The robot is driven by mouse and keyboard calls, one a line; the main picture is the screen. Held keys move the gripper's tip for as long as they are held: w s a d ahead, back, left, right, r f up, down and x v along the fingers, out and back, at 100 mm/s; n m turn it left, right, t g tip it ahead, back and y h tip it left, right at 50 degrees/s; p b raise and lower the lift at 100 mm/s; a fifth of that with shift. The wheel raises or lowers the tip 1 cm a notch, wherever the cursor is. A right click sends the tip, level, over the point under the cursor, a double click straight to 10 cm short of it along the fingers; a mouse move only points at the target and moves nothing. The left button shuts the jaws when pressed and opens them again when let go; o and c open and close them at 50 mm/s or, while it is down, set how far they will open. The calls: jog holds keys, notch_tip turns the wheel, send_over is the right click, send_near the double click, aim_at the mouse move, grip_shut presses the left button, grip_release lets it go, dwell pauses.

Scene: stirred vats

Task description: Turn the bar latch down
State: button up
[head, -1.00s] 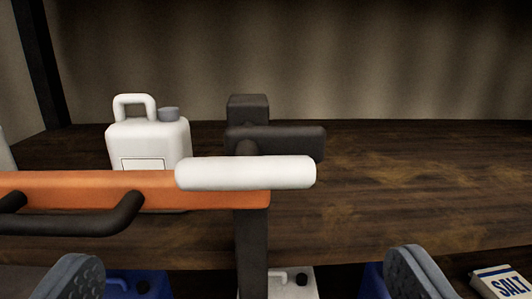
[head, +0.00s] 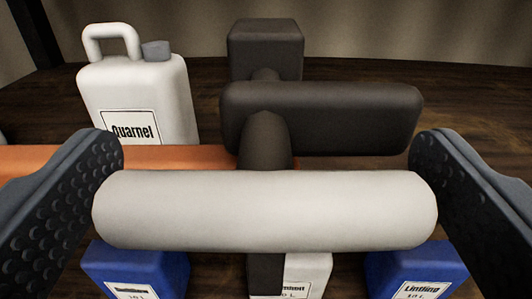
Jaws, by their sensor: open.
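A thick pale grey-white bar (head: 265,212) lies level across the middle of the head view, in front of a dark upright post. I take it for the bar latch's grip. Behind it a dark rounded crossbar (head: 335,118) also lies level, joined to a dark stub. My gripper (head: 267,165) is open, with one ridged finger at each end of the pale bar. The fingers look very close to its ends; I cannot tell whether they touch.
An orange rail (head: 190,157) runs left behind the pale bar. A white jug (head: 140,92) labelled Quarnel stands on the wooden surface at the left. Blue containers (head: 415,270) and a white one (head: 305,272) stand below. Bare wood (head: 470,110) shows at the right.

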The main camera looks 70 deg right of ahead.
jog(key=c, duration=0.9)
jog(key=shift+a, duration=0.2)
jog(key=shift+d, duration=0.15)
